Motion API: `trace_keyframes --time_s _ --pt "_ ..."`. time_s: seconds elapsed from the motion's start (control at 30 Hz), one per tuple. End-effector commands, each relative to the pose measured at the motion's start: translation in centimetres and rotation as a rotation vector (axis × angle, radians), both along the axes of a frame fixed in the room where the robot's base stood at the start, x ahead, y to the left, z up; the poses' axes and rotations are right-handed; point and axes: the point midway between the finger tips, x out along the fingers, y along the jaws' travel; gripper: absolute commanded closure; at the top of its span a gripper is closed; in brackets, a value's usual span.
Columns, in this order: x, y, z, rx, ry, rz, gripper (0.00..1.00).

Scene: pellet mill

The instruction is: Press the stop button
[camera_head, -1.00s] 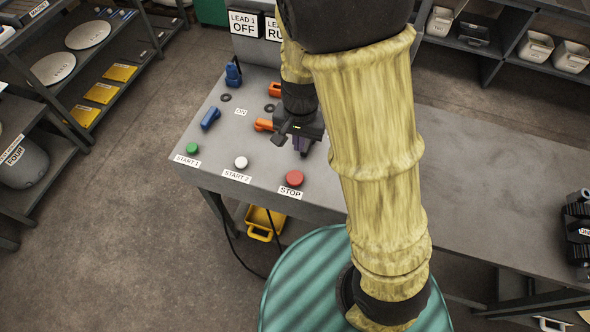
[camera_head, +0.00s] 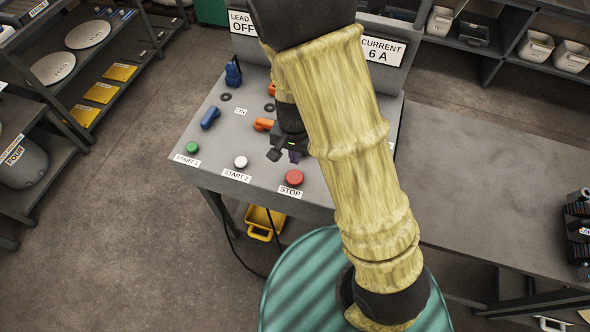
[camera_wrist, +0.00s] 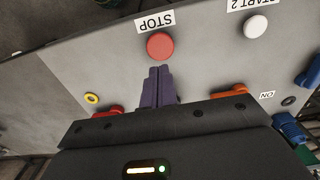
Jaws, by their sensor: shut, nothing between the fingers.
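The red stop button (camera_head: 294,178) sits near the front edge of the grey control panel (camera_head: 220,130), above its STOP label (camera_head: 289,192). My gripper (camera_head: 294,156) is just behind the button, above the panel, and partly hidden by my arm. In the wrist view the shut purple fingers (camera_wrist: 158,72) point toward the red button (camera_wrist: 160,46). Their tips appear just short of it, with no clear contact. Nothing is between the fingers.
A white START 2 button (camera_head: 240,162) and a green START 1 button (camera_head: 192,148) lie to the left. An orange handle (camera_head: 264,124) is close beside my gripper. Blue handles (camera_head: 210,117) stand further left. A CURRENT 6 A sign (camera_head: 381,50) stands behind.

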Motion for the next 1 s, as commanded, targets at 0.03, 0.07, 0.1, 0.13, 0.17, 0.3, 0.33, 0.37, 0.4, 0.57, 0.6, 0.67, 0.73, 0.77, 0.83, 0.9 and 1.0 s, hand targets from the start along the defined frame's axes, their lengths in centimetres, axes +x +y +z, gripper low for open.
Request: trace_keyframes --time_s 0.03,0.07,0.1,0.13,0.17,0.3,0.33,0.37,0.4,0.57,0.6,0.67,0.73,0.77,0.83,0.9,1.0 --pt "-0.1 -0.1 -1.1 -0.001 0.005 -0.002 1.00" --pt "-0.1 -0.1 -1.6 -0.002 0.005 -0.003 1.00" --pt "-0.1 -0.1 -2.3 -0.001 0.005 -0.003 1.00" --pt "-0.1 -0.1 -2.8 -0.001 0.005 -0.002 1.00" --pt "-0.1 -0.1 -3.3 -0.001 0.006 -0.003 1.00" --pt "-0.1 -0.1 -5.4 -0.001 0.005 -0.002 1.00" --pt "-0.1 -0.1 -5.8 -0.002 0.004 -0.002 1.00" --pt "-0.1 -0.1 -6.2 -0.001 0.005 -0.002 1.00" --pt "-0.1 -0.1 -6.6 -0.001 0.004 -0.001 1.00" --pt "0.0 0.0 -7.7 -0.001 0.001 0.000 1.00" --pt "0.0 0.0 -7.8 -0.001 0.000 0.000 1.00" --pt "0.0 0.0 -7.9 0.000 0.000 0.000 1.00" --pt "0.0 0.0 -7.9 0.000 0.000 0.001 1.00" --pt "0.0 0.0 -7.9 0.000 0.000 0.001 1.00" --pt "0.0 0.0 -7.9 0.000 0.000 0.001 1.00" --pt "0.0 0.0 -7.9 0.000 0.000 0.000 1.00" --pt "0.0 0.0 -8.4 -0.001 0.000 0.000 1.00"
